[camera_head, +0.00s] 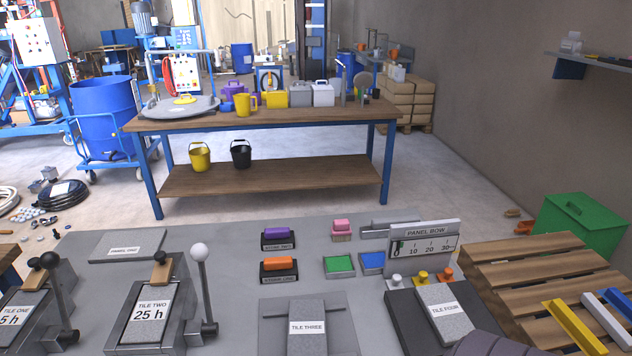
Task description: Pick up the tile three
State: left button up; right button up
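Tile three (307,341) is a speckled grey slab with a white "TILE THREE" label at the bottom centre of the head view. It lies on a wider grey base plate (343,322) on the grey panel table (200,238); its near end is cut off by the picture edge. Neither gripper shows. A dark, ridged rounded shape at the bottom right edge may be part of my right arm, but no fingers are visible on it.
Tile two (151,310) with a white-knobbed lever (201,285) stands left of tile three. Tile four (444,315) sits on a dark block to the right, before the panel bow sign (424,247). Purple (278,233) and orange (279,265) blocks lie behind. A pallet (520,280) is at right.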

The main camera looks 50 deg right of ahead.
aim_at(307, 334)
jog(key=i+j+z, duration=0.15)
jog(key=j+z, duration=0.15)
jog(key=z, duration=0.15)
jog(key=i+j+z, duration=0.1)
jog(key=j+z, duration=0.2)
jog(key=z, duration=0.2)
jog(key=j+z, duration=0.75)
jog(key=z, duration=0.15)
jog(key=j+z, duration=0.15)
jog(key=j, duration=0.15)
